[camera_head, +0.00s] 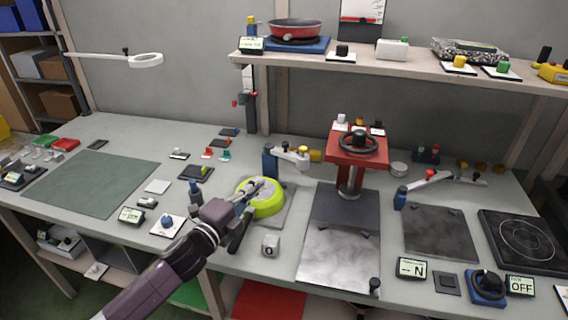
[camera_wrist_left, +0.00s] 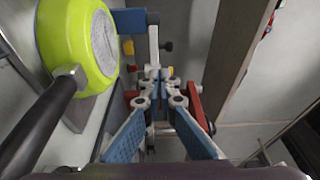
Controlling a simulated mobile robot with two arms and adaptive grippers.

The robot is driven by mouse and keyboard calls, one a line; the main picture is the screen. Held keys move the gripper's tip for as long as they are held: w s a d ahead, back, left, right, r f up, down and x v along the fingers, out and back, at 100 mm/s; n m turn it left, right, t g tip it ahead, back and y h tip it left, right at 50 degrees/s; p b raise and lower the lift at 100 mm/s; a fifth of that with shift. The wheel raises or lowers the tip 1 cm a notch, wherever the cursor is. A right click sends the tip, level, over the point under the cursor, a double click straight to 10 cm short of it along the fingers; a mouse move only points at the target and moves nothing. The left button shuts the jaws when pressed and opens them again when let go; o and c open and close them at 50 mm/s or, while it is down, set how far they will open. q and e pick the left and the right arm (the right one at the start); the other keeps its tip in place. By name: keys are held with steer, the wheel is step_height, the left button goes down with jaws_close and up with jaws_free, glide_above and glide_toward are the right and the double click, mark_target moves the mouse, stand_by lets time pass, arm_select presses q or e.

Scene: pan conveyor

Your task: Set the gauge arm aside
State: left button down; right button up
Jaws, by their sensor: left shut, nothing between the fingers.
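The gauge arm (camera_head: 291,154) appears to be the white arm on a blue post behind the green pan; it points right, with a yellow block near its end. In the left wrist view the white arm (camera_wrist_left: 153,45) runs away from the blue post, just beyond my fingertips. The lime-green pan (camera_head: 268,209) sits on a grey plate in front of the post, and the arm is not over it. My left gripper (camera_head: 262,188) appears above the pan in the head view; in the wrist view its fingers (camera_wrist_left: 158,78) are closed together and empty, beside the pan. Whether they touch the arm is unclear.
The pan's dark handle (camera_wrist_left: 38,125) points toward the front edge. A red press (camera_head: 357,150) with a handwheel stands to the right. A white cube (camera_head: 271,246) lies in front of the pan. A second jointed arm (camera_head: 430,183) is farther right. The green mat (camera_head: 90,183) is clear.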

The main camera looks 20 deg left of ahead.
arm_select(q)
steer(key=p, duration=0.2)
glide_toward(287, 157)
steer(key=shift+m, duration=0.3)
steer(key=w, duration=0.2)
steer(key=w+d, duration=0.1)
steer(key=w, duration=0.3)
steer(key=shift+w+d+r, duration=0.35)
steer(key=shift+r, duration=0.05)
steer(key=shift+w, duration=0.1)
steer(key=shift+w+d+n+y+b, duration=0.25)
steer(key=shift+w+n+y+b, duration=0.15)
steer(key=shift+w+y+b, duration=0.15)
steer(key=shift+w+r, duration=0.1)
steer(key=shift+r, duration=0.25)
